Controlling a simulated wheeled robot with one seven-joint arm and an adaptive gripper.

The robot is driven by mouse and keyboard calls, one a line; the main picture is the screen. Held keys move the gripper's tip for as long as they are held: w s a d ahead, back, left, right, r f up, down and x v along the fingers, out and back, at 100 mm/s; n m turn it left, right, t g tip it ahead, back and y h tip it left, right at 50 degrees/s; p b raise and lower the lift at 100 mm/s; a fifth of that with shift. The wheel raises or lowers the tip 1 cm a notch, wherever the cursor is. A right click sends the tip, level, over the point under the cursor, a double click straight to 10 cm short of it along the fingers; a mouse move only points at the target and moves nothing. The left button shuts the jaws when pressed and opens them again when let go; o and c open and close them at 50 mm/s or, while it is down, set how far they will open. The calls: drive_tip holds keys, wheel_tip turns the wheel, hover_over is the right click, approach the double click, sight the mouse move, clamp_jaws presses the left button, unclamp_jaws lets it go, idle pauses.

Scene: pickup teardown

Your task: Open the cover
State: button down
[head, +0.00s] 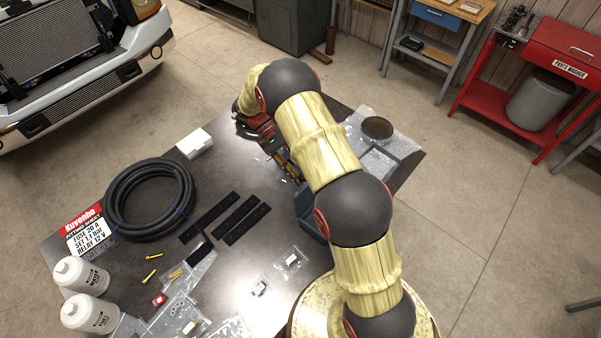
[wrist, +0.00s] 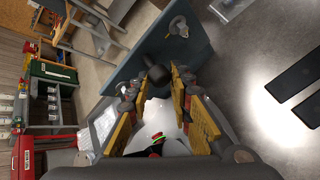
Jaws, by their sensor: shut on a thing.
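A blue-grey box-like body (head: 309,213), which looks like the part with the cover, stands on the table and is mostly hidden behind my arm in the head view. In the wrist view its blue-grey panel (wrist: 198,50) lies beyond the fingertips, with a small pale metal piece (wrist: 178,27) on it. A dark rounded knob or handle (wrist: 158,58) shows at the fingertips. My gripper (wrist: 160,78), with yellow finger pads, is shut on this dark part. In the head view my gripper (head: 289,167) is partly behind the arm. I cannot tell whether the cover is raised.
The dark table carries a coiled black hose (head: 150,196), black strips (head: 240,220), white bottles (head: 82,275), a white box (head: 194,143), brass fittings and small bagged parts. A clear tray with a dark disc (head: 378,128) lies at the far right. A red parts washer (head: 565,60) stands beyond.

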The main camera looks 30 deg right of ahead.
drive_tip(key=c, duration=2)
unclamp_jaws()
drive_tip(key=shift+s+a+f, duration=0.15)
drive_tip(key=shift+s+f, duration=0.05)
drive_tip(key=shift+f, duration=0.05)
drive_tip(key=o, duration=0.4)
drive_tip(key=shift+w+r, duration=0.1)
drive_tip(key=shift+r, duration=0.1)
drive_tip(key=shift+c, duration=0.2)
drive_tip(key=v, duration=1.2)
